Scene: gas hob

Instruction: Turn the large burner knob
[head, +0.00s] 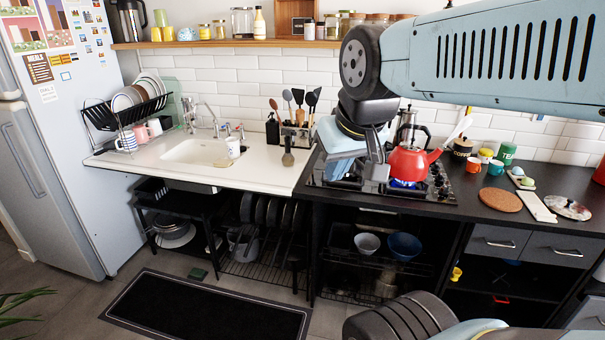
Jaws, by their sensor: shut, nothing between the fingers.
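The black gas hob (322,181) is set in the dark worktop, partly hidden by my gripper. A column of small dark knobs (440,184) runs along its right side. They are too small to tell which one is the large burner's or how each is turned. A red kettle (409,162) stands on a burner with a blue flame (402,184) showing beneath it. My gripper (376,176) hangs over the hob, left of the kettle and the knobs. It is shut and holds nothing visible. The arm covers part of the hob's back.
Right of the knobs lie a round cork mat (500,201), a white board (536,207) and small cups (473,165). A utensil holder (297,134) stands left of the hob, beside the sink (196,151).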

